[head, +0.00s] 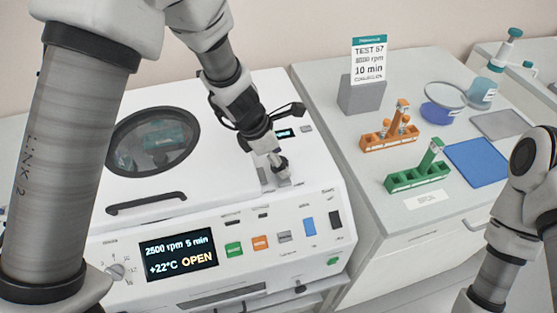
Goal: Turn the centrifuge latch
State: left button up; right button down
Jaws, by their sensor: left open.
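The white centrifuge (225,160) stands at the left centre with its lid down. The lid has a round dark window (153,141) and a black handle (146,203). The front display (178,254) reads 2500 rpm, 5 min, +22°C, OPEN. My left gripper (281,169) is open and points down at the latch area (268,182), a small grey fitting on the top right of the centrifuge. The fingers largely hide the fitting, so I cannot tell its angle or whether they touch it. My right arm is at the right edge; its gripper is out of view.
On the bench to the right stand an orange tube rack (388,140), a green tube rack (418,179), a blue mat (476,162), a blue-lidded container (443,112) and a sign (369,60) reading TEST 57. Coloured buttons line the centrifuge front.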

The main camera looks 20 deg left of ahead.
pick_arm(q)
jog(key=shift+s+r, duration=0.1)
jog(key=shift+s, duration=0.05)
jog(key=shift+s+r, duration=0.15)
jog(key=shift+s, duration=0.1)
jog(key=c, duration=1)
jog(key=shift+c, duration=0.7)
pick_arm(e)
jog(key=shift+s+r, duration=0.15)
jog(key=shift+s, duration=0.1)
